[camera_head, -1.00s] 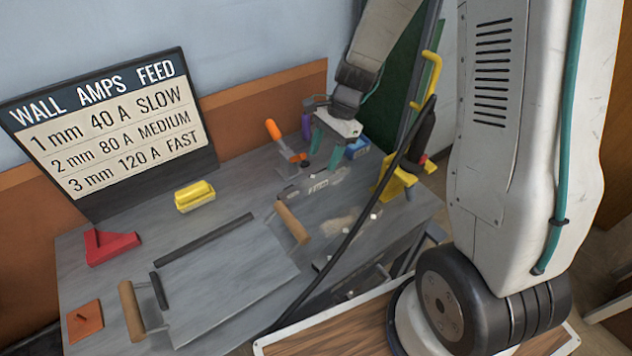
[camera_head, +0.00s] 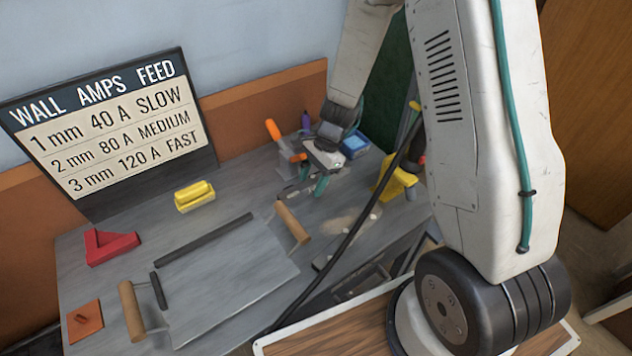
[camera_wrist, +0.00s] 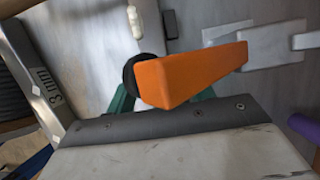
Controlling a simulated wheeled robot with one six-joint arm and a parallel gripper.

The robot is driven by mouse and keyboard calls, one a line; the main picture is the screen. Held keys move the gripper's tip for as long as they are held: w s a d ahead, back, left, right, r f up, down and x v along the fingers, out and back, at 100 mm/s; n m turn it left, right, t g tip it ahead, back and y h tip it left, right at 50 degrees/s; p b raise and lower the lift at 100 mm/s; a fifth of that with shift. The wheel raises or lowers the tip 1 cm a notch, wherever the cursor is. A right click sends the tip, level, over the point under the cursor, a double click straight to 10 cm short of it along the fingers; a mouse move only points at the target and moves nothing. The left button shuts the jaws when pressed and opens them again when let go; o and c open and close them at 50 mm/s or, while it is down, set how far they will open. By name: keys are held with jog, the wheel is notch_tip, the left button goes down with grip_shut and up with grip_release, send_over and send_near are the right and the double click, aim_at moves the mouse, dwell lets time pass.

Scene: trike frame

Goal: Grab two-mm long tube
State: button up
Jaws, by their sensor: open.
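My gripper (camera_head: 308,187) is open, its teal fingertips low over the back right of the grey bench. In the wrist view the teal fingers (camera_wrist: 160,102) are partly hidden behind an orange handle. A grey metal bar or tube (camera_wrist: 36,75) marked "3 mm" lies to the left of the fingers, apart from them. In the head view a grey piece (camera_head: 298,190) lies beneath my gripper, partly covered by it; its marking cannot be read. I cannot make out a tube marked 2 mm in either view.
An orange-handled tool (camera_head: 274,131) stands close beside my gripper; its handle looms large in the wrist view (camera_wrist: 185,75). A blue box (camera_head: 354,145), purple bottle (camera_head: 306,121) and yellow clamp (camera_head: 393,178) are nearby. A dark cable (camera_head: 345,238) crosses the bench's right side.

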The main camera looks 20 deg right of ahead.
grip_shut()
jog(key=shift+r, duration=0.1)
